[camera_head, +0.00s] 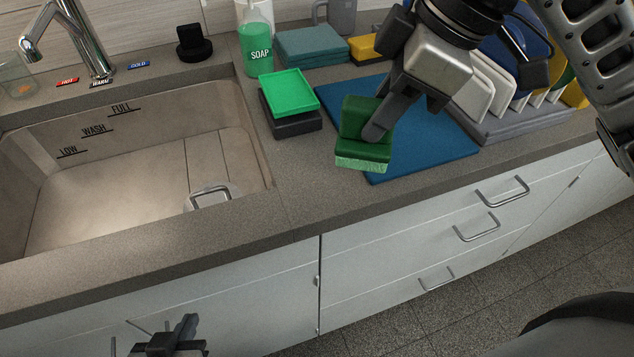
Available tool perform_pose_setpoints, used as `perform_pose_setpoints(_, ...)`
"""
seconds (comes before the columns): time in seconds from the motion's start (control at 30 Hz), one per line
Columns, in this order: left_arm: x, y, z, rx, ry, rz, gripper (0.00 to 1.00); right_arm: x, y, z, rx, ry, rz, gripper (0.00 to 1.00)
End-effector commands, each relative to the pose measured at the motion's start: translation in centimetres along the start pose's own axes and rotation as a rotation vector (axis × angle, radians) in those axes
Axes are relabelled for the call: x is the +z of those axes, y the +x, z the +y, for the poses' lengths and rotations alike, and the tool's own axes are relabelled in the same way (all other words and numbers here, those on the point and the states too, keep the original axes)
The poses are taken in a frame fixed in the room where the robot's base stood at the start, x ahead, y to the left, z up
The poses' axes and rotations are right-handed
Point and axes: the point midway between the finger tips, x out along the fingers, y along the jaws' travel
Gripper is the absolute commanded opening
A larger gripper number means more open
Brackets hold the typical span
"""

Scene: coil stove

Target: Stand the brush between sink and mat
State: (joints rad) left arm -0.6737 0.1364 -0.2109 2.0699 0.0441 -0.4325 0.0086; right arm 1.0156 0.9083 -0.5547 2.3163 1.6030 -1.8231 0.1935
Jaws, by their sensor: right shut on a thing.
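My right gripper (377,128) is shut on a dark green block-shaped brush (366,118) with a pale green lower layer (362,162). It holds the brush, slightly tilted, over the left part of the blue mat (440,130). Whether the brush touches anything below is hard to tell. The sink (100,210) is on the left, its basin empty. A strip of grey counter (290,180) lies between sink and mat. My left gripper (160,342) is low at the bottom left, in front of the cabinets and below the counter edge; its fingers are unclear.
A bright green block (288,92) on a black holder (293,123) stands on the strip's back part. Behind are a soap bottle (256,45), folded teal cloths (310,45) and a dish rack (510,120) with plates. The strip's front part is clear.

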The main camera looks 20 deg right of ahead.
Motion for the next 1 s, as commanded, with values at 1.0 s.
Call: perform_pose_setpoints(1.0,1.1,1.4,0.3,0.023,-0.022,0.030,0.00,-3.9,6.0,3.5,-0.220,-0.520,-0.002,0.00)
